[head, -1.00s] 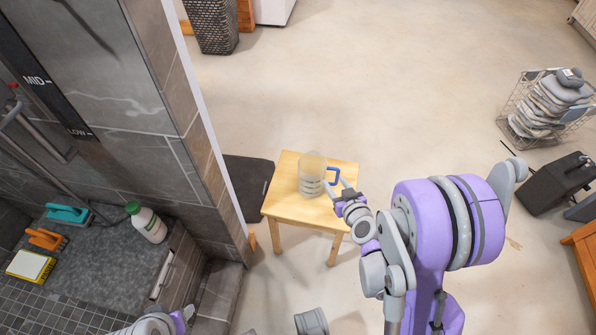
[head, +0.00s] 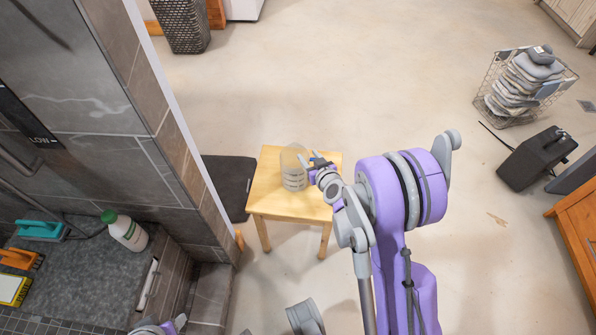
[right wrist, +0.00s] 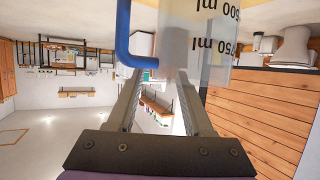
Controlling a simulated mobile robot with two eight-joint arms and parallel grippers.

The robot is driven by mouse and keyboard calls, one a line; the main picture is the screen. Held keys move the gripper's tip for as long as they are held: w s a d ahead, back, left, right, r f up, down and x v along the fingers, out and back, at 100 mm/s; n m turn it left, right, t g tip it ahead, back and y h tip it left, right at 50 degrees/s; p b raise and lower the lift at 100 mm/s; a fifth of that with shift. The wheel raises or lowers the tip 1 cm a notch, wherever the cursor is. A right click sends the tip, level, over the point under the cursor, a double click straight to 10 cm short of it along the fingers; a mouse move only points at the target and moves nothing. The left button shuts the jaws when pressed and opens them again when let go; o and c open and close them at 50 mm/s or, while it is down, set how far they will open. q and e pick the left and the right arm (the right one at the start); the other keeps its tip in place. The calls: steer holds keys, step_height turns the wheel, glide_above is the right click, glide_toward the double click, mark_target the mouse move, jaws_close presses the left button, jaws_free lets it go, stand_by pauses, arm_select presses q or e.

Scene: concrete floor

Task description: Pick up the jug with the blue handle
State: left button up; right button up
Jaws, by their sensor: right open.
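The jug (head: 293,170) is clear with dark measuring marks and stands upright on a small wooden table. Its blue handle (right wrist: 124,30) shows large in the right wrist view, beside the clear jug body (right wrist: 205,35). My right gripper (head: 309,159) is open at the handle side of the jug. In the right wrist view its two fingers (right wrist: 157,76) reach to the handle's bend and the jug wall; I cannot tell whether they touch. In the head view the gripper mostly hides the handle.
The wooden table (head: 270,204) has bare room left of and in front of the jug. A dark cushioned seat (head: 228,183) is beside it, near the tiled wall (head: 160,150). A wire basket (head: 520,85) and a black box (head: 537,158) stand at the right. Open floor lies behind.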

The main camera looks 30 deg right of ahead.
jaws_close()
steer(key=shift+a, duration=0.1)
stand_by(1.3)
